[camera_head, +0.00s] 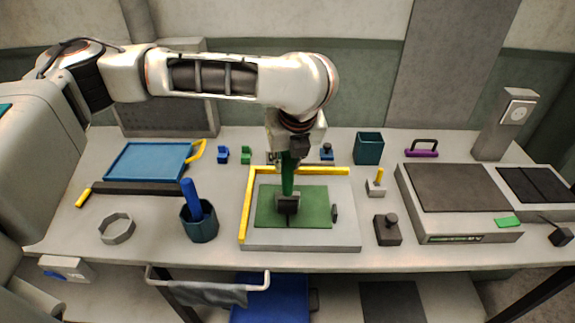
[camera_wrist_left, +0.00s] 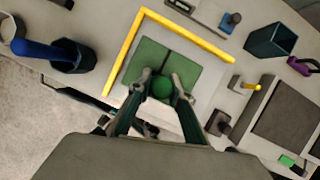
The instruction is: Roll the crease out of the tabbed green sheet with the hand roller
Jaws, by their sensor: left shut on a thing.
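The green sheet (camera_head: 312,207) lies flat on a grey board (camera_head: 345,240) bordered by a yellow L-shaped edge (camera_head: 246,205). A dark line, seemingly the crease, shows across the sheet (camera_wrist_left: 184,68) in the left wrist view. My left gripper (camera_head: 289,152) is shut on the green handle (camera_head: 288,180) of the hand roller, held upright. The roller's dark head (camera_head: 288,204) is over the middle of the sheet; I cannot tell whether it touches. Fingers and handle hide part of the sheet. My right gripper is not in view.
A dark cup (camera_head: 199,225) with a blue-handled tool stands left of the board. A dark block with a knob (camera_head: 388,230) and a yellow-handled stamp (camera_head: 376,185) stand close on the right. A blue tray (camera_head: 147,160) is farther left, a large flat grey device (camera_head: 460,200) farther right.

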